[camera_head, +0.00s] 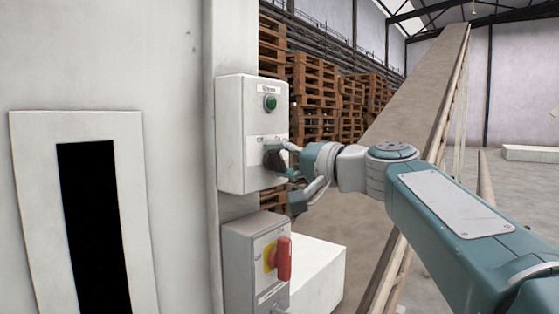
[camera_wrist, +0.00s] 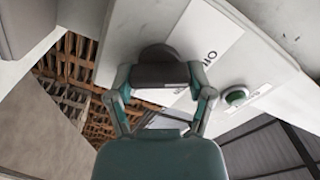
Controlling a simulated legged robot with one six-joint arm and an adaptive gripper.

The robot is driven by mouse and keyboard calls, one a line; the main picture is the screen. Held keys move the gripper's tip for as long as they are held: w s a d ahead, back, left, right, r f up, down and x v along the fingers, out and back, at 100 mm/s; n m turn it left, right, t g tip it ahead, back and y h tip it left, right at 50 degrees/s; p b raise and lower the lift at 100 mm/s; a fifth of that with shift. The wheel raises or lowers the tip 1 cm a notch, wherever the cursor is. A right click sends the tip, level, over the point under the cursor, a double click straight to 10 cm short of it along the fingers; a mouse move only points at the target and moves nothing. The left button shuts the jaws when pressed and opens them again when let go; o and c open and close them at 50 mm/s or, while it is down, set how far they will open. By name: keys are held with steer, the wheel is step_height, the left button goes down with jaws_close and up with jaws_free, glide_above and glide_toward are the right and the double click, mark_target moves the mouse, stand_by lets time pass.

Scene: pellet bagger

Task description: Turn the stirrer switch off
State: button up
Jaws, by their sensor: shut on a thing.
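A white control box (camera_head: 235,130) is fixed on a pale post. It bears a green button (camera_head: 270,103) under a label, and below it a black rotary knob (camera_head: 272,158) with a white label plate above it. My gripper (camera_head: 284,160) is at this knob, coming from the right, and its fingers are shut on it. In the wrist view the dark knob (camera_wrist: 160,68) sits between my two fingertips (camera_wrist: 160,76). The box (camera_wrist: 255,50) and the green button (camera_wrist: 236,96) also show there. The knob's exact angle is hard to tell, and the label text is partly hidden.
Below is a grey box (camera_head: 240,262) with a red handle (camera_head: 284,259) on a yellow plate, close under my gripper. A white block (camera_head: 318,275) stands beside it. A sloping conveyor (camera_head: 405,120) and stacked pallets (camera_head: 313,85) are behind. A white panel with a black slot (camera_head: 88,220) is left.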

steer(key=o, duration=1.1)
steer(key=shift+w+f, duration=0.1)
steer(key=shift+f, duration=0.15)
steer(key=shift+r, duration=0.15)
steer(key=shift+d, duration=0.15)
steer(key=v, duration=1.1)
steer(key=shift+s+d, duration=0.2)
steer(key=shift+s, duration=0.15)
